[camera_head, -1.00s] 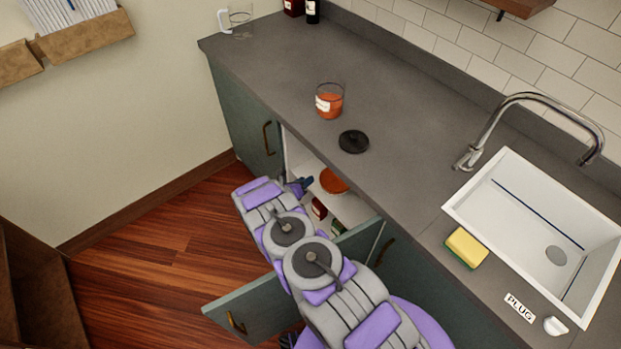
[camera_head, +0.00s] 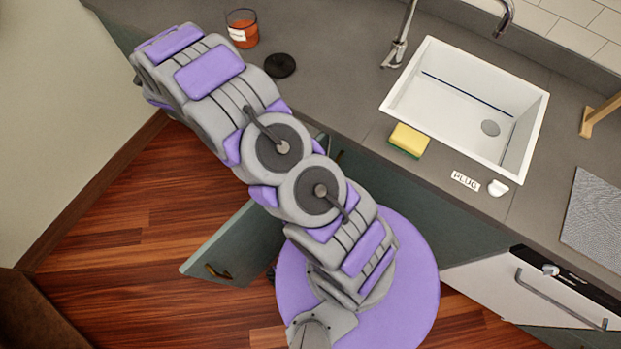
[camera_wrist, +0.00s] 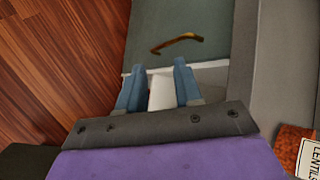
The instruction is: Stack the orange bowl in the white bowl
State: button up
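My gripper (camera_wrist: 159,68) shows in the wrist view with its two blue fingers spread apart. It is above the edge of the open cabinet, beside the counter front. A pale white surface shows between and beyond the fingers; I cannot tell whether it is part of the cabinet or another thing. I see no orange bowl in either current view; my arm covers most of the cabinet opening in the head view. No white bowl can be made out. The gripper itself is hidden in the head view.
An open cabinet door (camera_head: 225,247) stands out over the wood floor. On the counter (camera_head: 330,60) are a jar of lentils (camera_head: 243,30), a black lid (camera_head: 280,65), a sponge (camera_head: 409,140) and a sink (camera_head: 465,100).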

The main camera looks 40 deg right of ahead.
jog(key=s+a+r+n+g+y, duration=0.2)
jog(key=s+r+n+g+y, duration=0.2)
jog(key=s+r+n, duration=1.3)
jog(key=s+d+r+n+g+h, duration=0.1)
jog(key=s+d+r+n+g, duration=0.1)
jog(key=s, duration=1.1)
jog(key=s+d+r+n+g+h, duration=0.1)
jog(key=s+d+n, duration=0.3)
jog(key=s, duration=1)
jog(key=s+d+r+n+g+h, duration=0.1)
jog(key=s+d+r+n+g, duration=0.1)
jog(key=s+d, duration=0.5)
jog(key=s+r+g, duration=0.1)
jog(key=s+r, duration=0.1)
jog(key=s, duration=0.4)
jog(key=shift+s+n+g, duration=0.3)
jog(key=shift+n+g, duration=0.1)
jog(key=shift+s+r, duration=0.1)
